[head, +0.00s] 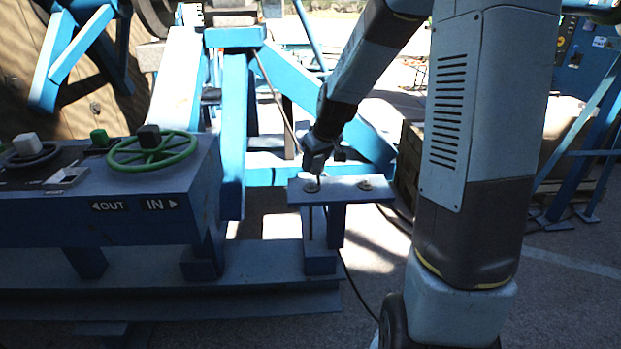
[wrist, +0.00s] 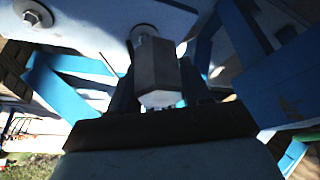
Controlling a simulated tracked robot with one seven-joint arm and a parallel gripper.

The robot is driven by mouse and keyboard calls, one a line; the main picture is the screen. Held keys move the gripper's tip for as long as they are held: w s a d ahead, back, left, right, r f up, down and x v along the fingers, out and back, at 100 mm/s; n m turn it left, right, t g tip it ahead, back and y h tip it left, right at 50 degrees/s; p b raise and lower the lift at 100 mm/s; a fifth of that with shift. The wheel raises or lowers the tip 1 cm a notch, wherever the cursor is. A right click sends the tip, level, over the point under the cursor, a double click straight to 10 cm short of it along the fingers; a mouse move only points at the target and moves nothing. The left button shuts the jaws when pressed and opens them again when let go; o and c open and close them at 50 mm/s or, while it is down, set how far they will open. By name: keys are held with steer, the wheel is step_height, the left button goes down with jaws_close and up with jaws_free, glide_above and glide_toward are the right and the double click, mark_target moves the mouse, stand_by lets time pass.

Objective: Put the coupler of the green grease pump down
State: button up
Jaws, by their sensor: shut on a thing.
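My gripper (head: 316,170) points down over the left end of a small blue shelf (head: 338,192) in the head view. In the wrist view my gripper (wrist: 158,92) is shut on a dark grey faceted piece with a pale end, which appears to be the coupler (wrist: 156,68). Its far end is at or very near a round metal fitting (wrist: 143,32) on the shelf; I cannot tell whether they touch. A second round fitting (head: 364,184) is at the shelf's right end. I cannot make out a green pump body.
A blue control box (head: 100,205) with a green handwheel (head: 150,152) and IN and OUT labels stands left of the shelf. A thin dark hose (head: 357,289) hangs below the shelf to the ground. Blue frame beams stand behind. Open pavement (head: 570,285) lies to the right.

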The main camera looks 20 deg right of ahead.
glide_above(308, 184)
steer(key=s, duration=0.2)
steer(key=f, duration=0.6)
steer(key=shift+d+f, duration=0.2)
steer(key=shift+f, duration=0.1)
steer(key=shift+w+f, duration=0.2)
steer(key=shift+f, duration=0.15)
step_height(308, 184, down, 3)
steer(key=shift+r, duration=0.15)
steer(key=o, duration=1.1)
steer(key=shift+o, duration=0.2)
